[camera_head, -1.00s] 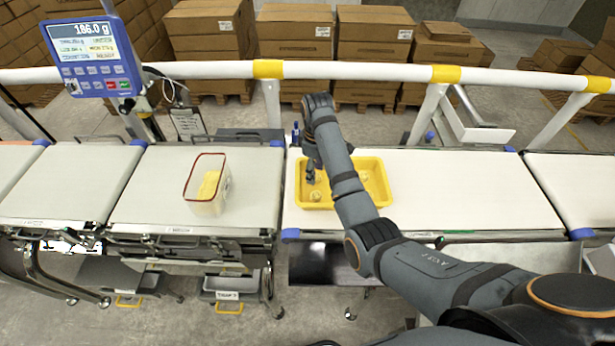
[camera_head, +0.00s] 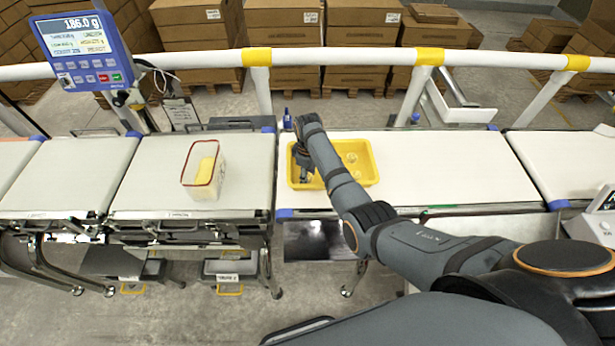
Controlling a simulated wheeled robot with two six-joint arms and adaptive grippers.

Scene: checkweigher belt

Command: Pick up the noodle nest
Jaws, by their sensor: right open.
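A yellow tray (camera_head: 375,180) stands on the white belt right of the middle gap. Pale yellow noodle nests (camera_head: 351,158) lie in it, small and partly hidden by my right arm. My right gripper (camera_head: 304,179) points down at the tray's left end, with its fingers low inside the tray. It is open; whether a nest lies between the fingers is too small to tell. A clear tub with a red rim (camera_head: 203,178) stands on the left belt and holds something yellow. My left gripper is not in view.
A blue scale display (camera_head: 82,50) reads about 186.0 g. A white rail (camera_head: 340,57) with yellow bands runs behind the belts. A small blue item (camera_head: 287,120) stands behind the tray. The belt right of the tray (camera_head: 440,165) is clear.

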